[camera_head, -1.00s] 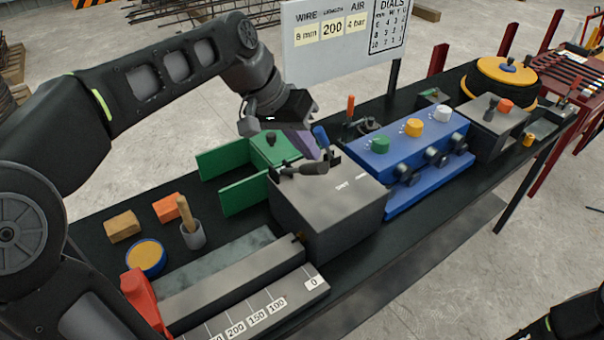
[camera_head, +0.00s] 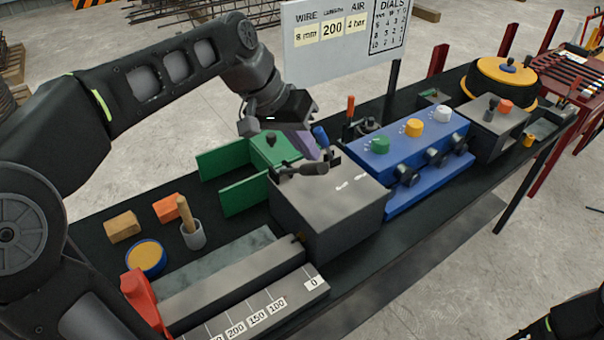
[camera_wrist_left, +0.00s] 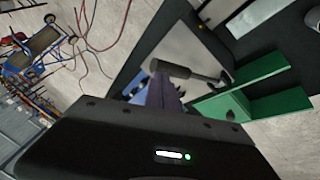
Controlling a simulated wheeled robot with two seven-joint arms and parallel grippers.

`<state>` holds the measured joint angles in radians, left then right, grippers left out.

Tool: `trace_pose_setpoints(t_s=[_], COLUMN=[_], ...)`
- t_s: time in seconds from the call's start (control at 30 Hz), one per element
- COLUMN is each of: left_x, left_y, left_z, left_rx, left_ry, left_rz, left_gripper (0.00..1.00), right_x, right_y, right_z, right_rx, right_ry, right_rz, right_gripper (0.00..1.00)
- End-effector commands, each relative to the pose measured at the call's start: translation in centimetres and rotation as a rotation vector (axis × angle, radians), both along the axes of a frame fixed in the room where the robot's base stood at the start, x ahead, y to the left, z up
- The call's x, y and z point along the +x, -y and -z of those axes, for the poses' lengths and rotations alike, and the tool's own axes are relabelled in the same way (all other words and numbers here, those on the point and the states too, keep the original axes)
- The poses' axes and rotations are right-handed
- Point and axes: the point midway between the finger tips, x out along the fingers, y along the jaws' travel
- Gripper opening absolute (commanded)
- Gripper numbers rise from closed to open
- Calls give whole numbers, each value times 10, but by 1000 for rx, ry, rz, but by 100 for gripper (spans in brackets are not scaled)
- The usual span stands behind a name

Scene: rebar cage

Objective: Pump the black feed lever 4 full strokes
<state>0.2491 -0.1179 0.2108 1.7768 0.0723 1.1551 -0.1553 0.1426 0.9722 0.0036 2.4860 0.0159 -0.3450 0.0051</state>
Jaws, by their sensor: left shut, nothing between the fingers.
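The black feed lever (camera_head: 305,168) lies roughly level over the top of the grey box (camera_head: 325,215). In the left wrist view the lever (camera_wrist_left: 185,70) shows as a dark rounded handle on a thin rod, just beyond my fingertips. My left gripper (camera_head: 306,146) comes in from behind the box, its purple fingers pointing down just behind the lever. In the left wrist view its fingers (camera_wrist_left: 163,90) are closed together with nothing held. I cannot tell whether they touch the lever. My right gripper is out of view.
A blue-tipped lever (camera_head: 320,136) stands close beside my left gripper. Green guide plates (camera_head: 243,190) are left of the box. A blue panel with coloured knobs (camera_head: 405,150) stands to its right. A sign (camera_head: 340,40) rises behind.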

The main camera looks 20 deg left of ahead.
Motion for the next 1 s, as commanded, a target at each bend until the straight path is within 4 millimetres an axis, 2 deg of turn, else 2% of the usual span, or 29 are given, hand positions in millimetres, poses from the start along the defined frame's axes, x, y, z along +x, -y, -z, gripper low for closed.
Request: trace_pose_setpoints(t_s=[0.5, 0.8, 1.0], left_x=[0, -4, -5], left_y=[0, 7, 8], left_z=[0, 11, 11], left_rx=[0, 0, 0], left_ry=[0, 0, 0], left_rz=[0, 1, 0], left_gripper=[0, 0, 0], right_x=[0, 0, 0], right_y=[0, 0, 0], right_z=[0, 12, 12], right_rx=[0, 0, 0], right_ry=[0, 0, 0], right_rz=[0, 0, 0], right_gripper=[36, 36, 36])
